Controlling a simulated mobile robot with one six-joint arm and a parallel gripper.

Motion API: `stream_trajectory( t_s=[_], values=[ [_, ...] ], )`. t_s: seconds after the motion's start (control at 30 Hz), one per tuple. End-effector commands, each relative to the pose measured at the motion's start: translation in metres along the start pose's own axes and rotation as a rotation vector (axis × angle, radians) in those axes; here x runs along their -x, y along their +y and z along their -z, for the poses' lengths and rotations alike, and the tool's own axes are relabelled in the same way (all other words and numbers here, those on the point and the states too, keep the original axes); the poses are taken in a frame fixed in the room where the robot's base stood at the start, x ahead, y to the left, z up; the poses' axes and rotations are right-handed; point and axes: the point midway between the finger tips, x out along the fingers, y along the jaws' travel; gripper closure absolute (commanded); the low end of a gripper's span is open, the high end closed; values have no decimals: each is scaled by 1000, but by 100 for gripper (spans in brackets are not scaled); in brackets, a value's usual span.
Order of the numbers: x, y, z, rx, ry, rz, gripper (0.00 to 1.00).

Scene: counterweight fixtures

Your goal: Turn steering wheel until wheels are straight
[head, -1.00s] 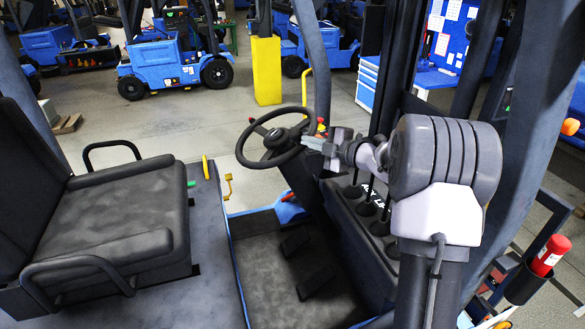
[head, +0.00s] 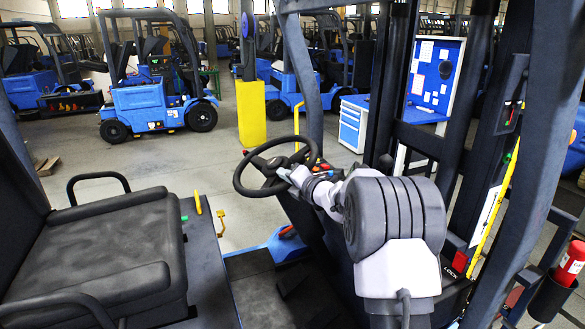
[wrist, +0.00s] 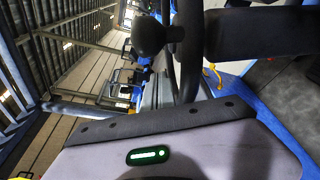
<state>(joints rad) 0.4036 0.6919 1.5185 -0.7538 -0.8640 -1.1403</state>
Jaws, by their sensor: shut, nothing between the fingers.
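The black steering wheel (head: 239,181) stands on its dark column in the middle of the head view. A small knob (head: 245,152) shows at its upper left rim. My gripper (head: 282,173) is shut and empty, over the right part of the wheel near the hub. Whether it touches the wheel I cannot tell. In the wrist view, a dark round knob (wrist: 150,38) is close ahead, beside a dark curved rim (wrist: 188,60). My fingertips are not clear there. The road wheels of this truck are out of view.
A grey seat (head: 110,240) with armrests is at left. Dark mast posts and a slanted blue-grey pillar (head: 550,130) close in the right side. A red cylinder (head: 571,262) is at lower right. A yellow post (head: 251,113) and blue trucks (head: 150,105) stand beyond on open floor.

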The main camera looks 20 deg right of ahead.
Motion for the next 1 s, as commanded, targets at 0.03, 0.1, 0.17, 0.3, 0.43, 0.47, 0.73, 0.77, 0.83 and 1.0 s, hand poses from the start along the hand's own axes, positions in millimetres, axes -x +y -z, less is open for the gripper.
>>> stream_trajectory(
  t_s=[0.03, 0.1, 0.17, 0.3, 0.43, 0.47, 0.73, 0.77, 0.83, 1.0],
  values=[
    [4, 2, -10, 1, -4, 0, 100],
    [6, 2, -17, 1, -2, 0, 100],
    [8, 2, -22, 1, -2, 0, 100],
    [10, 1, -26, 2, -1, -1, 100],
    [10, 1, -26, 1, -1, -1, 100],
    [10, 1, -26, 1, -1, -1, 100],
    [10, 1, -29, 0, -1, -1, 100],
    [11, 1, -31, 0, -1, -1, 100],
    [11, 0, -35, 1, -1, -1, 100],
    [11, -2, -53, 0, -5, 1, 100]
  ],
)
